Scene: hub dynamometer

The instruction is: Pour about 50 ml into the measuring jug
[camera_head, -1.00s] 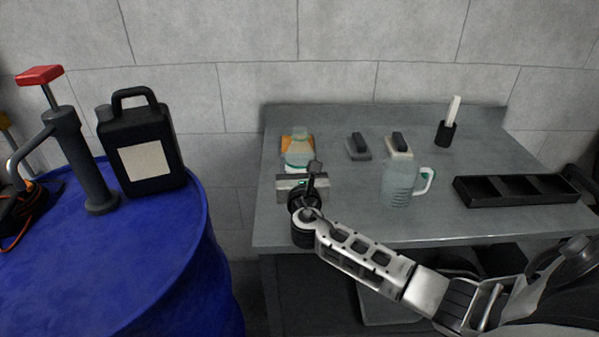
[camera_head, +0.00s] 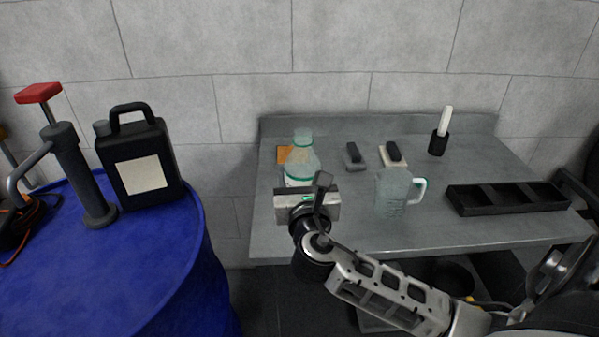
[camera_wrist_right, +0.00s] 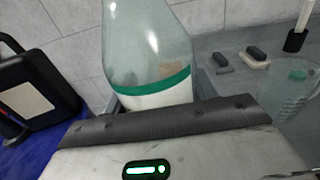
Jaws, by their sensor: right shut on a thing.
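The measuring jug (camera_head: 392,194) is clear with a white handle and stands upright on the grey bench; it also shows at the right of the right wrist view (camera_wrist_right: 290,88). A clear bottle (camera_head: 301,160) with a green band and a white lower part is held by my right gripper (camera_head: 304,190), to the left of the jug. In the right wrist view the bottle (camera_wrist_right: 150,45) rises from the jaws, close to upright. The gripper is shut on it, with its fingertips largely hidden behind the gripper body. My left gripper is not in view.
A black partitioned tray (camera_head: 512,194) lies right of the jug. Two dark-handled blocks (camera_head: 355,156) (camera_head: 393,154) and a black cup with a white stick (camera_head: 439,142) stand behind. An orange patch (camera_head: 284,154) lies behind the bottle. A blue drum (camera_head: 110,270) with a black canister (camera_head: 142,160) is at left.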

